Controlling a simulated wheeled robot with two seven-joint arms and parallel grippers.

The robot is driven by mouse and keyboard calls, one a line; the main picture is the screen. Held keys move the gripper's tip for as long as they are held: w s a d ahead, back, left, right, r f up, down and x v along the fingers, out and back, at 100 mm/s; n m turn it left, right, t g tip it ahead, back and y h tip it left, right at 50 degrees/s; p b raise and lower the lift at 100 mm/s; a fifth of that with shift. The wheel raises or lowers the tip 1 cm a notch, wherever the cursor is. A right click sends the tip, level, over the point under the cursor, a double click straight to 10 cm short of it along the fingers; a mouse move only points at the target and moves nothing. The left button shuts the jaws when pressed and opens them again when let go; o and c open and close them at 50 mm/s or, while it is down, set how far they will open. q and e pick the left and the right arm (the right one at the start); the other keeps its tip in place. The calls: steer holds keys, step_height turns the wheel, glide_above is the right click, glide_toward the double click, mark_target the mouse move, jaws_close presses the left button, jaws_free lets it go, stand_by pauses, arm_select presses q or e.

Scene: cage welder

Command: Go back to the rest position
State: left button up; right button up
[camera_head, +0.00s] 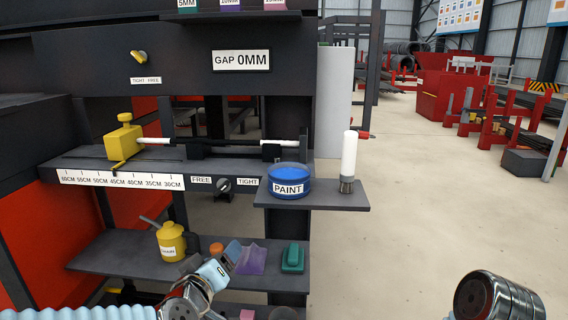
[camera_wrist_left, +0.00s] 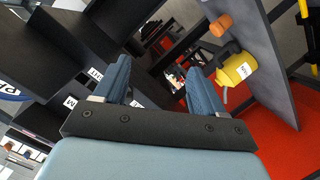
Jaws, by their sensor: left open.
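My left gripper (camera_head: 230,254) is in front of the lower shelf of the machine, low in the head view. In the left wrist view its two blue fingers (camera_wrist_left: 160,82) stand well apart with nothing between them. On my right side only a rounded metal part of my arm (camera_head: 497,298) shows at the bottom right; the right gripper itself is out of view.
The lower shelf (camera_head: 105,250) bears a yellow can (camera_head: 171,240), a purple piece (camera_head: 252,260) and a green block (camera_head: 293,258). Above, a side shelf (camera_head: 330,196) holds a blue paint tub (camera_head: 289,180) and an upright brush (camera_head: 348,160). Open floor (camera_head: 430,210) lies right.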

arm_select(q)
step_height(320, 180, down, 16)
steer(key=d+m+g, duration=0.1)
steer(key=m+g, duration=0.1)
steer(key=g, duration=0.3)
steer(key=s+d+f+m+g+h, duration=0.1)
steer(key=s+f+g, duration=0.3)
steer(key=s+f, duration=0.5)
steer(key=s+d+f+m+g+h+p, duration=0.1)
steer(key=s+f+g, duration=0.4)
steer(key=f, duration=1.3)
steer(key=s+d, duration=0.1)
steer(key=s, duration=0.3)
steer(key=shift+s+m+g, duration=0.3)
steer(key=shift+s, duration=0.05)
